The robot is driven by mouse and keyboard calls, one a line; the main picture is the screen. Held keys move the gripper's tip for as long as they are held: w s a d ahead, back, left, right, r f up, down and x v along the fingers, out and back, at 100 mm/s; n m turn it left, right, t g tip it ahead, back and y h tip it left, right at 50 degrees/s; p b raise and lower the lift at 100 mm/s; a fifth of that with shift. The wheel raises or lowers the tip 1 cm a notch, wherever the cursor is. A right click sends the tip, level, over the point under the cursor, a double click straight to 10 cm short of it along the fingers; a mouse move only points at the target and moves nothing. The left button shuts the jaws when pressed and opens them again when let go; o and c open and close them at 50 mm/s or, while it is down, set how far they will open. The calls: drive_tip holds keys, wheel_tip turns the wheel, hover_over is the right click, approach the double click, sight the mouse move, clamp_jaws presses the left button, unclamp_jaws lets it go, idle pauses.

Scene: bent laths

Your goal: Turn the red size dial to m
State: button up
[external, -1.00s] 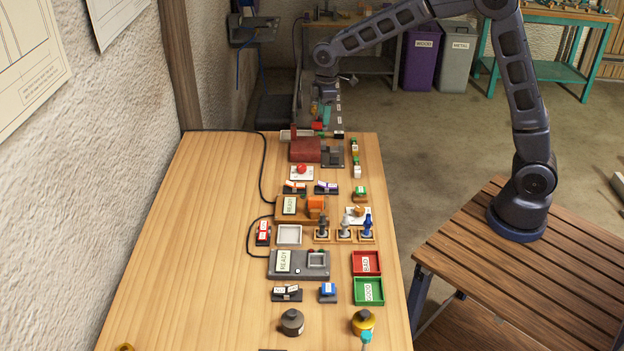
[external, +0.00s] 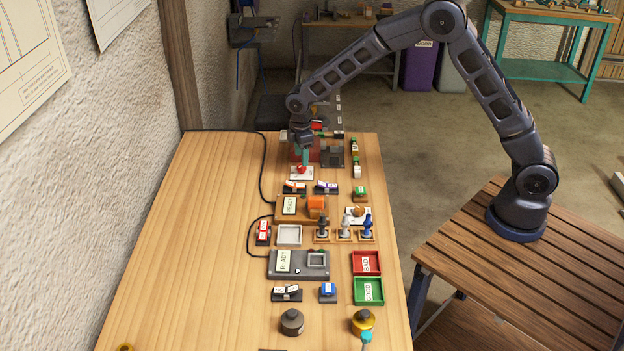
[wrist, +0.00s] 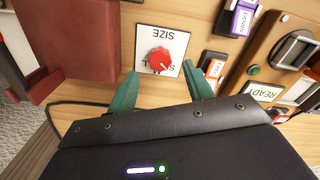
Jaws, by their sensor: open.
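The red size dial (wrist: 159,59) sits on a white plate (wrist: 174,40) marked SIZE, which appears upside down in the wrist view. An S and an L show beside the knob; the knob covers other marks, and I cannot tell which letter it points at. In the external view the dial (external: 301,169) is at the far part of the bench. My gripper (wrist: 165,88) is open, its two teal fingers apart on either side of the dial's near side. It does not touch the dial as far as I see. The fingers (external: 304,156) show just above the dial in the external view.
A dark red block (wrist: 62,45) stands close beside the dial plate. On the other side are small labelled switches (wrist: 212,65) and a brown READY unit (wrist: 285,60). A black cable runs along the bench. The bench's left side (external: 190,260) is clear.

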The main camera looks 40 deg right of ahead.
sight(302, 169)
drive_tip(key=shift+f, duration=1.95)
drive_tip(key=c, duration=1)
